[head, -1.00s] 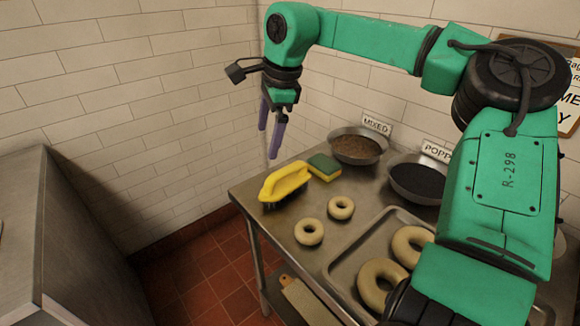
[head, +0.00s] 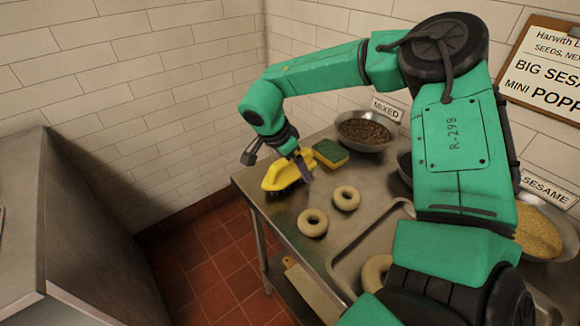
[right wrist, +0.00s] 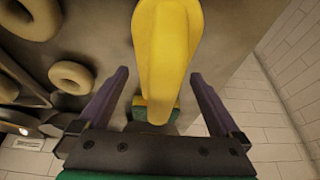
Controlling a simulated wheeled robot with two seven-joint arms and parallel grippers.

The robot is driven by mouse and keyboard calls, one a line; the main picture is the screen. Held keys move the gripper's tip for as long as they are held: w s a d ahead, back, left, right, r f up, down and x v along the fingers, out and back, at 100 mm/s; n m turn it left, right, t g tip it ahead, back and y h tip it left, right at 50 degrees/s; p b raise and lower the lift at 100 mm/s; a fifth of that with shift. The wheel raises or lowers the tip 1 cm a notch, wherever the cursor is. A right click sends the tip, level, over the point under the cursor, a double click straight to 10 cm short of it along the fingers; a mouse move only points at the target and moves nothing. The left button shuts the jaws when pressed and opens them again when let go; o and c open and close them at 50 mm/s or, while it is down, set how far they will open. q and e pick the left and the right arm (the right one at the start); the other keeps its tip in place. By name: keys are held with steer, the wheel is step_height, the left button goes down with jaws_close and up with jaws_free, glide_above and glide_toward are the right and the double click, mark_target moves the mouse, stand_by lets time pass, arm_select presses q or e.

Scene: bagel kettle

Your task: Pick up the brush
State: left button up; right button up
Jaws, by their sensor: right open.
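The brush (head: 279,178) has a yellow handle and dark bristles. It lies bristles down near the far left corner of the steel table. In the right wrist view its yellow handle (right wrist: 164,45) runs between the two purple fingers, with a gap on each side. My right gripper (head: 303,166) is open and reaches down at the brush from above. The fingers partly cover the brush's right end in the head view. My left gripper is not in view.
A yellow and green sponge (head: 330,153) lies just behind the brush. Two small bagels (head: 313,222) lie in front, beside a metal tray (head: 345,236). A bowl (head: 364,131) stands at the back. The table's left edge is close to the brush.

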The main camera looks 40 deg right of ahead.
steer(key=shift+w+d+f, duration=0.1)
steer(key=shift+d+f, duration=0.05)
steer(key=shift+f, duration=0.1)
steer(key=c, duration=1.5)
step_height(320, 180, up, 20)
steer(key=shift+r+b, duration=0.1)
steer(key=shift+b, duration=0.2)
